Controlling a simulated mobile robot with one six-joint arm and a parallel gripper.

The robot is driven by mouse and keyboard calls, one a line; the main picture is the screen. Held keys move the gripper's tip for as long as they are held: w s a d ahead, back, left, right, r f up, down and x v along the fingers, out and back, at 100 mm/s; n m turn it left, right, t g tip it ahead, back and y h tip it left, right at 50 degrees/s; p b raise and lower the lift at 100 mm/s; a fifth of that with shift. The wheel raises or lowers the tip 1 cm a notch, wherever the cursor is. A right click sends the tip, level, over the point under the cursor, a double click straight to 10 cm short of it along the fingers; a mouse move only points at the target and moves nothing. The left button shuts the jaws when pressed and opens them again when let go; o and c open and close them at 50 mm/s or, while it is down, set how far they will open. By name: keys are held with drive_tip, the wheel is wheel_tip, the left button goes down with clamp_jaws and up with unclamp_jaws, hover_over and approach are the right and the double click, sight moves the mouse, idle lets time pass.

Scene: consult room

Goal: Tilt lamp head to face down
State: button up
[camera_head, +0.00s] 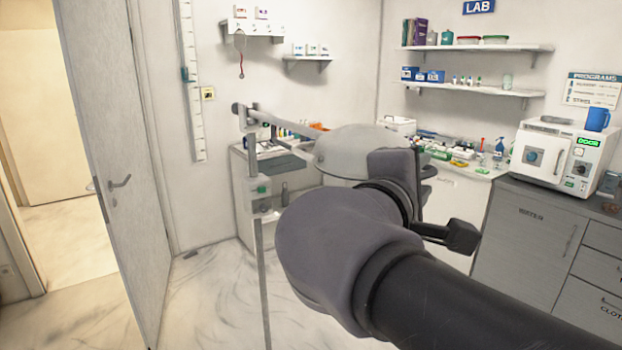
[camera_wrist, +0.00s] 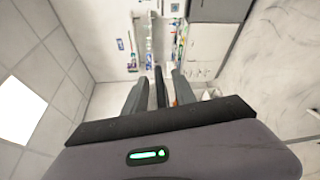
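The lamp has a thin upright pole (camera_head: 262,270) and a jointed arm (camera_head: 283,122) in the head view. Its broad, light grey lamp head (camera_head: 345,145) is at the end of that arm, and my wrist covers its right part. The head looks roughly level, but I cannot tell which way its face points. My gripper (camera_wrist: 161,78) shows in the wrist view with its two fingers apart. A dark narrow piece stands between them, and I cannot tell whether it is part of the lamp. In the head view my own arm hides the fingers.
A grey door (camera_head: 115,150) stands open at the left. A white drawer cart (camera_head: 245,205) is behind the lamp pole. Cabinets (camera_head: 525,235) with a white device (camera_head: 560,155) are at the right. Wall shelves (camera_head: 475,88) are at the back. The floor at the lower left is clear.

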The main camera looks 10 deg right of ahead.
drive_tip(key=p+v, duration=0.5)
drive_tip(key=v, duration=1.2)
drive_tip(key=shift+r, duration=0.15)
drive_tip(key=shift+d, duration=0.1)
drive_tip(key=s+d+f+m+g+y+b, duration=0.1)
drive_tip(key=s+d+f+g+y, duration=0.15)
drive_tip(key=f, duration=0.45)
drive_tip(key=s+d+f+m+g+y+b, duration=0.1)
drive_tip(key=d+f+m+g, duration=0.15)
drive_tip(key=f, duration=0.45)
drive_tip(key=s+d+f+m+g+y+b, duration=0.1)
drive_tip(key=s+f+g+y, duration=0.15)
drive_tip(key=f, duration=0.35)
drive_tip(key=s+a+f+m+y+b, duration=0.2)
drive_tip(key=a+f+m+y, duration=0.4)
drive_tip(key=f, duration=0.2)
drive_tip(key=w+a+m+y, duration=0.1)
drive_tip(key=w+a+m+t+y, duration=0.1)
drive_tip(key=m, duration=0.1)
drive_tip(key=w+a+m, duration=0.1)
drive_tip(key=w, duration=0.1)
drive_tip(key=shift+a+r+m+t+y, duration=0.25)
drive_tip(key=shift+a+m+t+y, duration=0.1)
drive_tip(key=shift+a+y, duration=0.05)
